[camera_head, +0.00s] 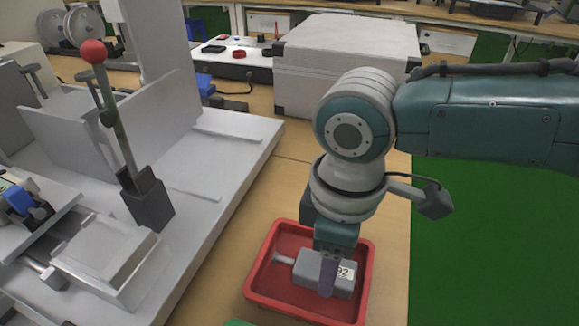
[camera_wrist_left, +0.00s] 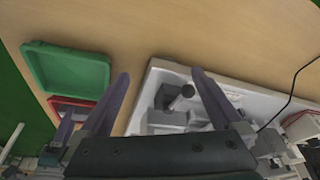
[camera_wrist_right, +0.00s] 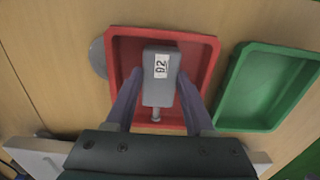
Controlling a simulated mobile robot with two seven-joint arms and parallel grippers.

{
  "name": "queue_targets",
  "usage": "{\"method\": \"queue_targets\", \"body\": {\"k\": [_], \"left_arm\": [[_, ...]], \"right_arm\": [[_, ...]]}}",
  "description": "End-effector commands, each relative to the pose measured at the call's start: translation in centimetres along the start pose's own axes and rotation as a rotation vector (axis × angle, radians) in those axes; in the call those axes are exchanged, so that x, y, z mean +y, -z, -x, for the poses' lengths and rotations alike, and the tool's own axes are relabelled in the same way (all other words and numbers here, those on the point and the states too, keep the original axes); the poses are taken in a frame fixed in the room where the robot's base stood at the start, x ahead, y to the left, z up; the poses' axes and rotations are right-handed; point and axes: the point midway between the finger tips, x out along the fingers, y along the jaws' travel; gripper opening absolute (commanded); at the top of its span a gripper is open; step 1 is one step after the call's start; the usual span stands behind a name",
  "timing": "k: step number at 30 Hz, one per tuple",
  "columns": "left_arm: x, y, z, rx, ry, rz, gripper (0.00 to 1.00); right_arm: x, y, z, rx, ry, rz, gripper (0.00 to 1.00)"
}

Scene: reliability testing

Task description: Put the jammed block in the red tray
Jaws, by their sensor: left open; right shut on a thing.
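The grey block (camera_head: 307,269) has a white label reading 92 and a small peg on one end. It is inside the red tray (camera_head: 258,262), lying flat at or very near the floor; I cannot tell whether it touches. My right gripper (camera_head: 328,283) points down over the tray and is shut on the block. The right wrist view shows the block (camera_wrist_right: 158,98) between the two fingers (camera_wrist_right: 159,82), within the red rim (camera_wrist_right: 165,31). My left gripper (camera_wrist_left: 160,75) is open and empty in its own wrist view; it is outside the head view.
A green tray (camera_wrist_right: 228,92) lies beside the red tray. A light grey machine (camera_head: 235,150) with a red-knobbed lever (camera_head: 94,52) fills the left. A pale case (camera_head: 345,52) stands behind my right arm.

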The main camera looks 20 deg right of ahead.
Motion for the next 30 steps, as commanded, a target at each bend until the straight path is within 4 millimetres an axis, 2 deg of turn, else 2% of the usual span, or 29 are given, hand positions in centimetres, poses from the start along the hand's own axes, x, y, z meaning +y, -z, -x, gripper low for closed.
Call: {"method": "queue_targets", "body": {"k": [5, 6, 13, 20, 23, 26, 30], "left_arm": [[0.0, -0.1, -0.2, 0.0, 0.0, 0.0, 1.0], [0.0, -0.1, -0.2, 0.0, 0.0, 0.0, 1.0], [0.0, -0.1, -0.1, -0.001, 0.001, -0.002, 1.0], [-0.2, -0.1, -0.1, -0.002, 0.005, -0.008, 1.0], [-0.2, 0.0, 0.2, -0.002, 0.007, -0.009, 1.0], [-0.3, 0.2, 0.8, -0.002, 0.007, -0.01, 1.0], [-0.3, 0.5, 1.9, -0.002, 0.007, -0.01, 1.0]], "right_arm": [[0.0, 0.0, -0.3, 0.0, 0.0, -0.001, 0.0], [0.0, 0.0, -0.3, 0.0, 0.0, -0.001, 0.57], [0.0, 0.0, -0.2, 0.0, 0.0, -0.001, 0.83], [0.0, 0.0, -0.2, 0.0, 0.0, -0.001, 0.84], [0.0, 0.0, 0.4, 0.001, 0.0, 0.0, 0.84], [0.0, 0.1, 1.9, 0.003, 0.0, -0.001, 0.84], [0.1, 0.1, 5.1, 0.004, -0.001, 0.0, 0.84]]}}
